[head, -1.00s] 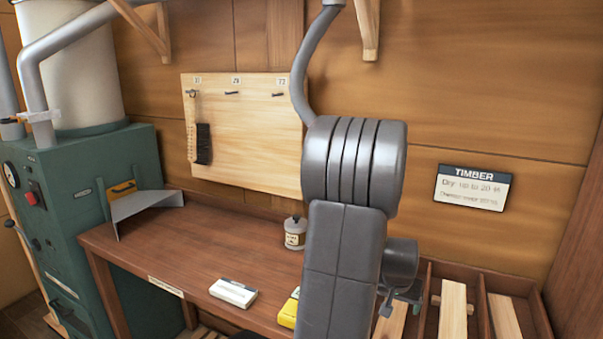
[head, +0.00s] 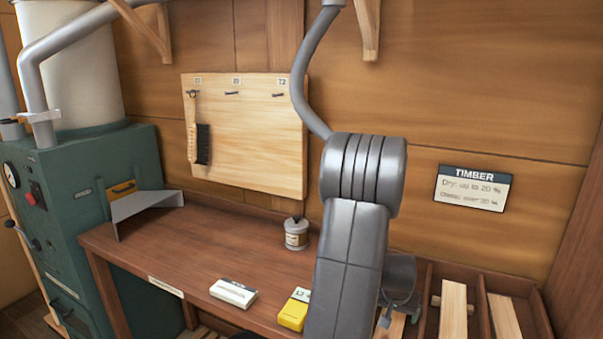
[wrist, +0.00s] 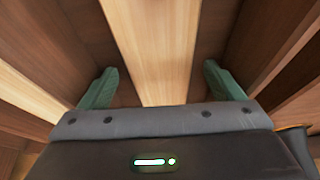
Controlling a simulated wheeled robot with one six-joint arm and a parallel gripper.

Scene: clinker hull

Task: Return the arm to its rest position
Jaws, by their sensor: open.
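My arm rises in front of the bench in the head view, with its grey links bent at the top. My gripper (wrist: 161,88) shows in the wrist view with its two green fingers wide apart and nothing between them. Beyond the fingers lies a pale timber strip (wrist: 155,45) in a wooden compartment. Whether the fingers are level with it or above it, I cannot tell. In the head view the arm hides most of the gripper.
The dark bench (head: 165,250) holds a tin (head: 296,234), a white box (head: 233,293) and a yellow device (head: 293,313). A divided timber rack (head: 478,285) stands at the right. A green machine (head: 80,210) is at the left. A pegboard (head: 245,140) hangs behind.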

